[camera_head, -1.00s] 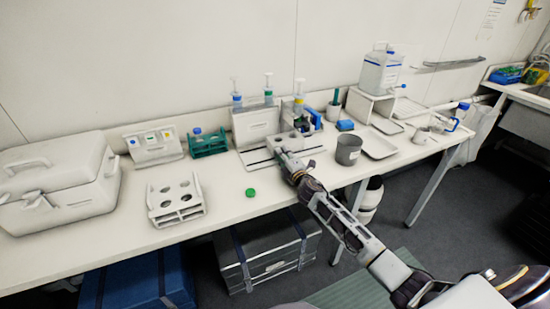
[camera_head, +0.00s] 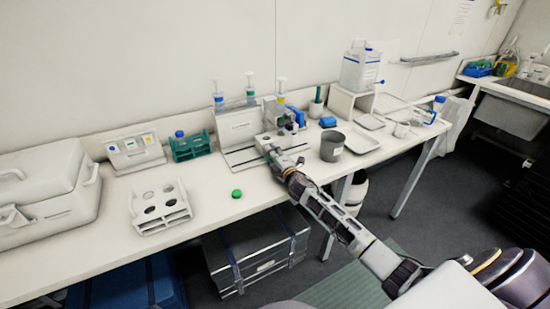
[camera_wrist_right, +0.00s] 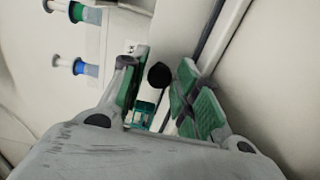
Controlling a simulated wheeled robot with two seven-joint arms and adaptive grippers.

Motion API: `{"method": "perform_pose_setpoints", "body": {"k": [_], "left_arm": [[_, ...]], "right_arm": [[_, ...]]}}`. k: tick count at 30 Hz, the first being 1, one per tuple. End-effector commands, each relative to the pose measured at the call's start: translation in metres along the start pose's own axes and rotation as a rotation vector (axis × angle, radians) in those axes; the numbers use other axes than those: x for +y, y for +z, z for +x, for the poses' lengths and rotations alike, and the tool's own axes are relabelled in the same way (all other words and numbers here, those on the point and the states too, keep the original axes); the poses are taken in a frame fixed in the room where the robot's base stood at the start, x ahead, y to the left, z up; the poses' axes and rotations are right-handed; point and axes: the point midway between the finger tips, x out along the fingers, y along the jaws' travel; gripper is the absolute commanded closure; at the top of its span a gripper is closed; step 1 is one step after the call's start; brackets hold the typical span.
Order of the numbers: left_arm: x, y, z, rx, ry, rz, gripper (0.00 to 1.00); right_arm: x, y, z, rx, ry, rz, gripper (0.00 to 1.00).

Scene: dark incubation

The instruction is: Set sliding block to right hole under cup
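The white sliding block (camera_head: 270,138), with dark holes in its top, sits on the rail stand in the middle of the bench. My right gripper (camera_head: 273,151) is low at its front edge in the head view. In the right wrist view, the green-padded fingers of the right gripper (camera_wrist_right: 160,92) are apart, with a white part bearing a round black hole (camera_wrist_right: 158,75) between them. I cannot tell whether either pad touches it. A grey cup (camera_head: 332,147) stands on the bench right of the gripper. My left gripper is not in view.
Syringe-like plungers (camera_head: 250,88) stand above the white stand (camera_head: 238,124) behind. A white rack (camera_head: 160,208), a green cap (camera_head: 236,194) and a green tube rack (camera_head: 190,146) are to the left.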

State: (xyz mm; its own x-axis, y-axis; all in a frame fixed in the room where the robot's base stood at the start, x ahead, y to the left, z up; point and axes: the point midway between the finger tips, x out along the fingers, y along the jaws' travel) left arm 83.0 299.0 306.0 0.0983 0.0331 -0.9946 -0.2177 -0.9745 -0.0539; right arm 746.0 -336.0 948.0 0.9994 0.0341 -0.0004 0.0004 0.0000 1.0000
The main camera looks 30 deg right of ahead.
Motion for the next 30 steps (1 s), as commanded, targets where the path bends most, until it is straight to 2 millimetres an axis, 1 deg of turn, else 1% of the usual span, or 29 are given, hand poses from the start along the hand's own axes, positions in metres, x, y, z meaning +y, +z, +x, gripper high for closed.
{"method": "perform_pose_setpoints", "body": {"k": [1,5,11,30], "left_arm": [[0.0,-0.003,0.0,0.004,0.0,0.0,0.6],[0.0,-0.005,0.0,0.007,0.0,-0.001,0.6],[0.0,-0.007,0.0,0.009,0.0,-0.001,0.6],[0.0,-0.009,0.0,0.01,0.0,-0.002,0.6]], "right_arm": [[0.0,0.0,-0.001,0.0,0.0,0.0,0.69],[0.0,0.0,-0.004,0.0,0.0,0.0,0.69],[-0.001,0.0,-0.015,0.001,0.0,0.0,0.69],[-0.001,0.0,-0.066,0.0,-0.002,0.0,0.69]]}}
